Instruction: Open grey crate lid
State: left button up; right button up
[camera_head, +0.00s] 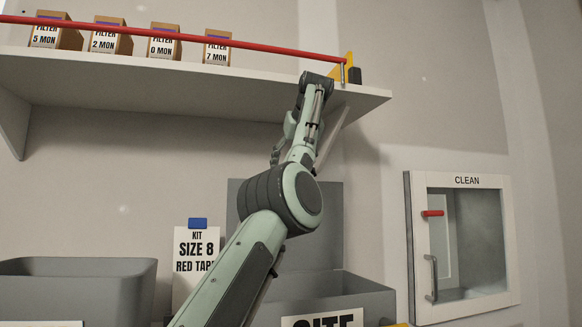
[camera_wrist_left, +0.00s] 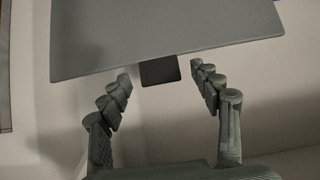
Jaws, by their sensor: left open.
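The grey crate (camera_head: 345,300) stands at the lower middle of the head view, with a partly cut-off "SITE" label on its front. Its grey lid (camera_head: 330,220) stands raised upright behind it, partly hidden by my left arm. In the left wrist view the grey lid panel (camera_wrist_left: 160,35) fills the top, with a dark tab (camera_wrist_left: 160,71) at its lower edge. My left gripper (camera_wrist_left: 161,72) is open, its fingers spread on either side of the tab, apparently not closed on it. In the head view its fingers are hard to make out. My right gripper is not in view.
A shelf (camera_head: 150,85) with several filter boxes (camera_head: 163,42) and a red rail (camera_head: 220,42) is above, close to my arm. A grey open bin (camera_head: 80,290), a kit sign (camera_head: 195,260) and a "CLEAN" cabinet (camera_head: 415,250) are around.

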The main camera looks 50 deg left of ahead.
pick_arm(q)
jog(key=v, duration=1.2)
jog(key=shift+f, duration=0.1)
